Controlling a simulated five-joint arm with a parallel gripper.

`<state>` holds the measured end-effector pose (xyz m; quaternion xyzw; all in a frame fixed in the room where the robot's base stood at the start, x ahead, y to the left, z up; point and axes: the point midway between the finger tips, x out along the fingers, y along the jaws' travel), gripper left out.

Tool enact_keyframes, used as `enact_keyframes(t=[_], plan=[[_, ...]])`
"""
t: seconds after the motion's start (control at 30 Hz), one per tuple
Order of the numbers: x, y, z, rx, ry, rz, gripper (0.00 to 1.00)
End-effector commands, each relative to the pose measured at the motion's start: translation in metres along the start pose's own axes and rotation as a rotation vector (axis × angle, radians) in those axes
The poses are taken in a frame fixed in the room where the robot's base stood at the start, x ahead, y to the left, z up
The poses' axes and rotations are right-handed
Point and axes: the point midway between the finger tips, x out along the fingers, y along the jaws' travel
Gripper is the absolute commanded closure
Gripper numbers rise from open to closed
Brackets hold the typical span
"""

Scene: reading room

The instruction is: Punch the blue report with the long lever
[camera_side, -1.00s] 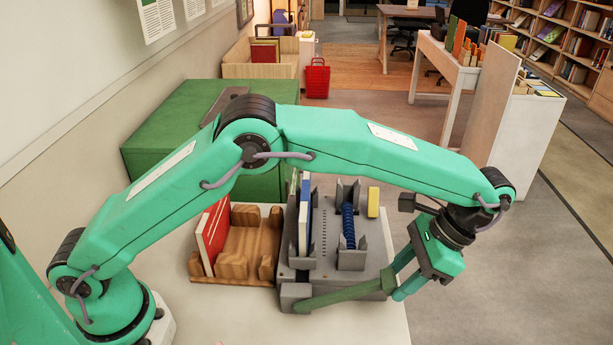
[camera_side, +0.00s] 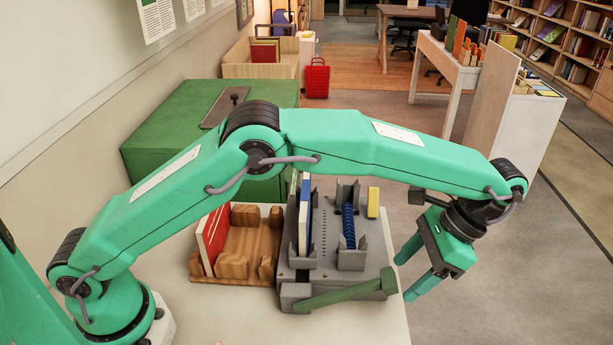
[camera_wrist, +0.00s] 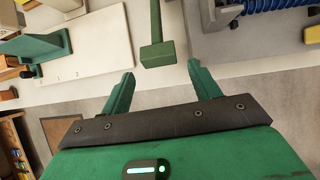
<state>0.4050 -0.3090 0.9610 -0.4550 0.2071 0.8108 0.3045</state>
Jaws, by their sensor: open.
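The blue report (camera_side: 305,210) stands upright in a slot at the left side of the grey punching machine (camera_side: 325,265). The long green lever (camera_side: 340,294) lies low along the machine's front, its block-shaped end at the right. The lever's end (camera_wrist: 157,52) also shows in the wrist view, ahead of the space between my fingers. My gripper (camera_side: 410,271) is open and empty, right of the lever's end and apart from it, beyond the table's right edge. Both fingers (camera_wrist: 163,88) show spread in the wrist view.
A wooden rack (camera_side: 248,250) with a red book (camera_side: 214,236) stands left of the machine. A blue coil (camera_side: 348,225) sits on the machine, and a yellow block (camera_side: 373,202) is behind it at the right. A green cabinet (camera_side: 165,135) stands behind.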

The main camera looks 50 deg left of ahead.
Motion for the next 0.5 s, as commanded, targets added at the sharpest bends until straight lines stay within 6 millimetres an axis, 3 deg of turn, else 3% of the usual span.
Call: enact_keyframes(t=[0.5], plan=[[-0.041,0.001,-0.002,0.002,0.001,-0.001,0.38]])
